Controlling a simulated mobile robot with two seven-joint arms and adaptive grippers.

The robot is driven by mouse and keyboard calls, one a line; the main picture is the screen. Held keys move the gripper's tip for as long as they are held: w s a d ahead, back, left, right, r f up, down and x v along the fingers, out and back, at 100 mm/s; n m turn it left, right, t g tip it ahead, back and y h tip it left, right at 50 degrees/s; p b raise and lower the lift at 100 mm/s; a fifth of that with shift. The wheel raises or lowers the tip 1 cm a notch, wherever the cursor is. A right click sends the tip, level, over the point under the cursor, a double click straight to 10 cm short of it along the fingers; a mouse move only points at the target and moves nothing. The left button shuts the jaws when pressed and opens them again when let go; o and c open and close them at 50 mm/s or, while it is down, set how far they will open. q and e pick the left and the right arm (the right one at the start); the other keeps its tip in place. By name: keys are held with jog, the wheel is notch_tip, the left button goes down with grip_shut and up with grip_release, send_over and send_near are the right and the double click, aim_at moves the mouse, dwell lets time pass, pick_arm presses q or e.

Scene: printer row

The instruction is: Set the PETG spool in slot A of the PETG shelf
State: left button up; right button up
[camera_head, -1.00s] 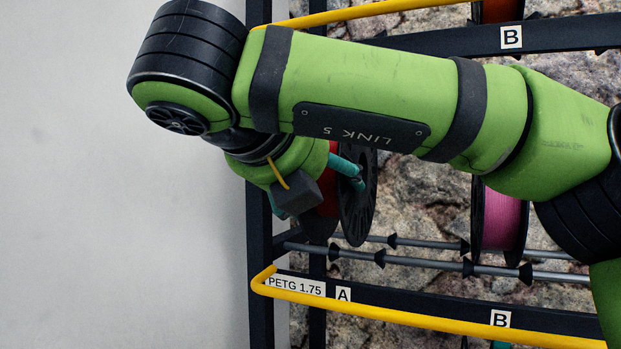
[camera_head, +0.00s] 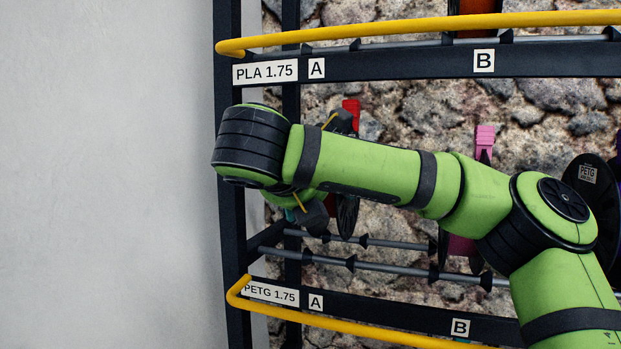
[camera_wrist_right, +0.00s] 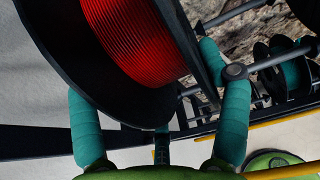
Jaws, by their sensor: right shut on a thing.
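The spool with red filament and black flanges fills the upper left of the right wrist view (camera_wrist_right: 140,40). In the head view only its dark flange (camera_head: 347,217) and a red piece above (camera_head: 351,108) show; my arm hides the rest. My right gripper (camera_wrist_right: 160,120) is shut on it, with teal fingers around its lower edge. The spool is upright above the rods (camera_head: 350,263) of the PETG shelf, behind the slot A label (camera_head: 316,302). I cannot tell whether it touches the rods. My left gripper is not in view.
A pink spool (camera_head: 462,245) stands in slot B to the right. A black-flanged spool labelled PETG (camera_head: 588,178) is further right. The PLA shelf (camera_head: 400,65) with its yellow rail is above. A dark post (camera_head: 229,180) bounds the left side. Teal spools (camera_wrist_right: 290,75) show in the wrist view.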

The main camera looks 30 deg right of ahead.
jog(key=shift+w+d+r+p, duration=0.15)
jog(key=shift+w+d+p, duration=0.5)
jog(key=shift+d+p, duration=0.1)
jog(key=f+b, duration=0.1)
jog(key=b, duration=0.1)
jog(key=f+b, duration=0.1)
jog(key=shift+w+d+f+b, duration=0.15)
jog(key=shift+d+f+b, duration=0.05)
jog(key=shift+f+b, duration=0.6)
jog(key=shift+b, duration=0.25)
jog(key=o, duration=1.7)
jog(key=shift+f, duration=0.1)
jog(key=shift+a, duration=0.1)
